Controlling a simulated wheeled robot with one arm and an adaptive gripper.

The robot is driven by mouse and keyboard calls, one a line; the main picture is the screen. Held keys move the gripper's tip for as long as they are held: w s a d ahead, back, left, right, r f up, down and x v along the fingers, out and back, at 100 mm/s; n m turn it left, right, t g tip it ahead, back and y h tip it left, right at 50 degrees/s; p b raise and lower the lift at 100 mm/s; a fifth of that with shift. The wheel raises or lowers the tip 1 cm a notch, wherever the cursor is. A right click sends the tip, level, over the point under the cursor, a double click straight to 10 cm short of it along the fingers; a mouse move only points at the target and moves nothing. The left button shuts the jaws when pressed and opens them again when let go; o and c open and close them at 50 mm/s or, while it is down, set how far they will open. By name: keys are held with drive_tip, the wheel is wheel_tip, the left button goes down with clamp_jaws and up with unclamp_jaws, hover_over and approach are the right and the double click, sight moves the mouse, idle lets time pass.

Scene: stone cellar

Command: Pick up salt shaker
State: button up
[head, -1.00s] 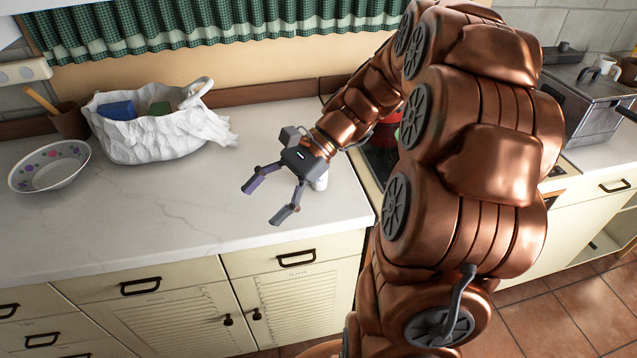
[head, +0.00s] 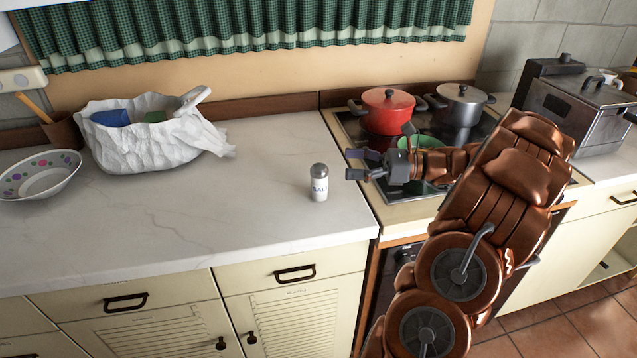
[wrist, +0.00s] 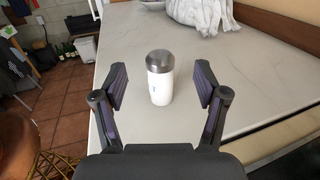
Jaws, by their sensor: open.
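The salt shaker (head: 319,183), white with a grey metal cap and a "SALT" label, stands upright on the white marble counter (head: 230,225) near its right end. My gripper (head: 350,164) is just right of the shaker in the head view, open and empty, with its fingers pointing left. In the wrist view the shaker (wrist: 160,80) stands ahead, centred between the two spread fingers (wrist: 160,88). Neither finger appears to touch it.
Behind my arm is a stove with a red pot (head: 387,112), a steel pot (head: 460,105) and a green bowl (head: 420,142). A crumpled white bag (head: 145,148) and a patterned bowl (head: 38,175) stand at left. The counter left of the shaker is clear.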

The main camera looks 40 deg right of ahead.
sight(321, 179)
wheel_tip(321, 179, down, 4)
drive_tip(key=shift+f, duration=0.2)
drive_tip(key=shift+w+a+f, duration=0.15)
drive_tip(key=shift+w+a, duration=0.05)
drive_tip(key=shift+a, duration=0.1)
drive_tip(key=shift+p+x, duration=0.7)
drive_tip(key=shift+x, duration=2.75)
drive_tip(key=shift+c, duration=0.3)
clamp_jaws()
